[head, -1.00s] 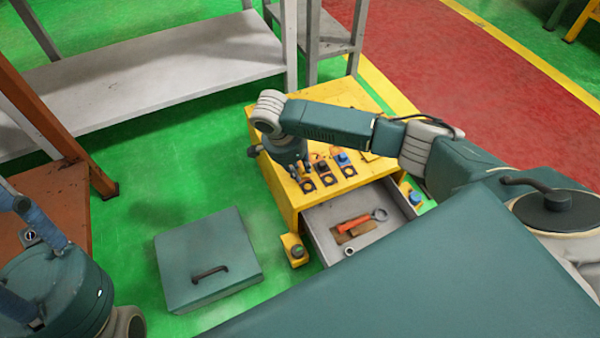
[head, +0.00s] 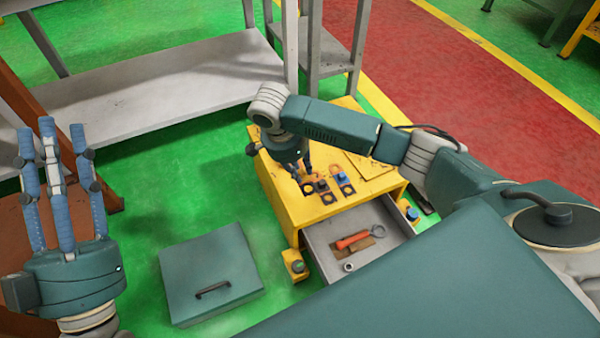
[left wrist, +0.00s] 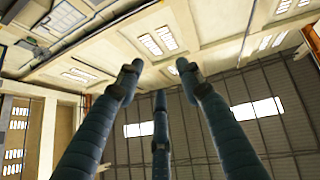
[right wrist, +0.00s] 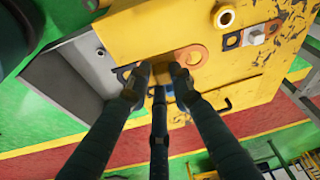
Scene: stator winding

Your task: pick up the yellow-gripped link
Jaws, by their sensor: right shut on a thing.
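My right gripper (head: 300,172) points down at the top of the yellow cabinet (head: 285,210), at its near left part. In the right wrist view its fingers (right wrist: 157,82) are closed around a small yellow grip (right wrist: 161,70), which looks like the yellow-gripped link. The fingers hide most of it, and I cannot tell whether it is lifted. An orange ring (right wrist: 192,55) and a dark ring (right wrist: 122,73) show beside the fingers. My left gripper (head: 60,150) is raised at the left with its fingers spread and empty. The left wrist view (left wrist: 160,85) shows only ceiling and wall beyond them.
A blue-gripped link (head: 345,180) lies on the cabinet top. The open drawer (head: 385,215) holds an orange-handled tool (head: 352,240) and a nut (head: 348,266). A green lidded box (head: 210,272) stands on the floor. A grey shelf (head: 150,85) stands behind.

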